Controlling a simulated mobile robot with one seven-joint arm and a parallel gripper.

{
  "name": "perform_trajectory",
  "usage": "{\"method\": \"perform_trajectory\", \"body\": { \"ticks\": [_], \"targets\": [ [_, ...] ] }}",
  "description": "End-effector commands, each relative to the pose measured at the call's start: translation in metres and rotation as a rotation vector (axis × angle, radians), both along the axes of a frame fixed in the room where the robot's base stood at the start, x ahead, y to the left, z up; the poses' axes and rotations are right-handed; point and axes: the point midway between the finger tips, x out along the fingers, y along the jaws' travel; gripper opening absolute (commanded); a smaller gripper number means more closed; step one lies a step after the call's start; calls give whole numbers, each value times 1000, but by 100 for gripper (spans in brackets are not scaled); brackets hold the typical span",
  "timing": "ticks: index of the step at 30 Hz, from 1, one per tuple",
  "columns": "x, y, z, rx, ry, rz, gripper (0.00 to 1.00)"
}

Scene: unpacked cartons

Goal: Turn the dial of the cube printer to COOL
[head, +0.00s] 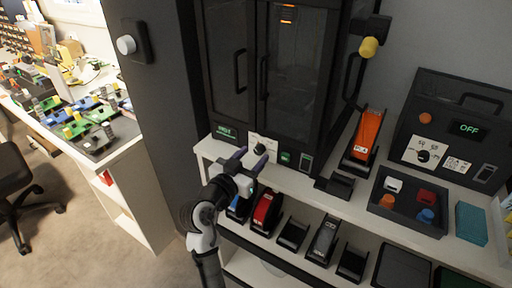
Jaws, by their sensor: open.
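The tall black cabinet with glass doors (297,75) looks like the cube printer, though no name is legible. A white dial plate (265,142) with a dark knob (261,149) sits low on its front. The plate's marks are too small to read, so I cannot tell the setting. A small green display (225,132) is left of the plate. My gripper (250,160) is open and empty, its dark fingers just below and in front of the dial. The fingers and knob overlap in the picture; I cannot tell whether they touch.
Right of it stands a black box (455,105) with an OFF display and another dial (424,154). An orange device (366,135) and a dark tray (404,224) share the white bench. Several devices fill the shelf below. Open floor (80,235) lies left.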

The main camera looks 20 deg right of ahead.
Motion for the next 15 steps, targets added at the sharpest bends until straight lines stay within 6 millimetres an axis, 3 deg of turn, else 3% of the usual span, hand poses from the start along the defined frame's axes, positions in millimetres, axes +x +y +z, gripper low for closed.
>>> {"method": "perform_trajectory", "body": {
  "ticks": [6,15],
  "targets": [
    [14,-19,1,0,0,-1,48],
    [17,-22,0,0,-1,0,48]
  ]
}}
